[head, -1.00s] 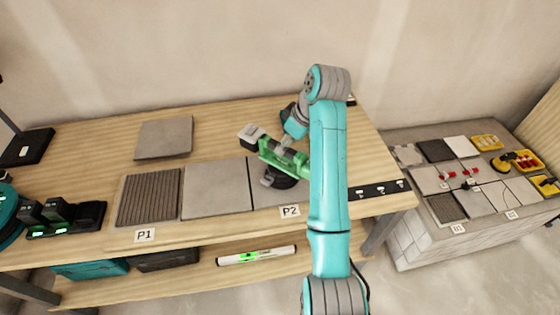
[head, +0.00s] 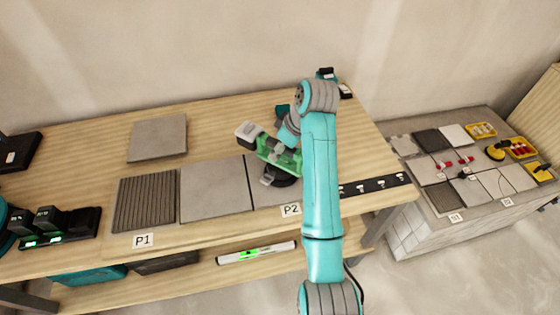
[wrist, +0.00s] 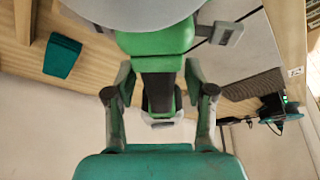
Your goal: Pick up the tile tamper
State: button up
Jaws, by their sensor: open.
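The tile tamper is a green tool (head: 285,160) with a pale grey end block at its left and a dark round base, at the P2 tile on the wooden bench. In the wrist view its green body (wrist: 155,42) fills the top middle, with a large pale disc above it and a dark handle below. My gripper (wrist: 159,88) is open. Its two fingers stand on either side of the dark handle, with a visible gap at each side. In the head view my arm hides part of the tool's right side.
A ribbed tile (head: 146,204) and a smooth grey tile (head: 215,190) lie left of the tamper. A loose tile (head: 158,138) lies behind. A black charger (head: 60,228) stands at the left. A second tiled block (head: 400,235) stands right. The bench's back middle is clear.

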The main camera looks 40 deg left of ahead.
jog(key=shift+f, duration=0.1)
dwell(0.3)
grip_shut()
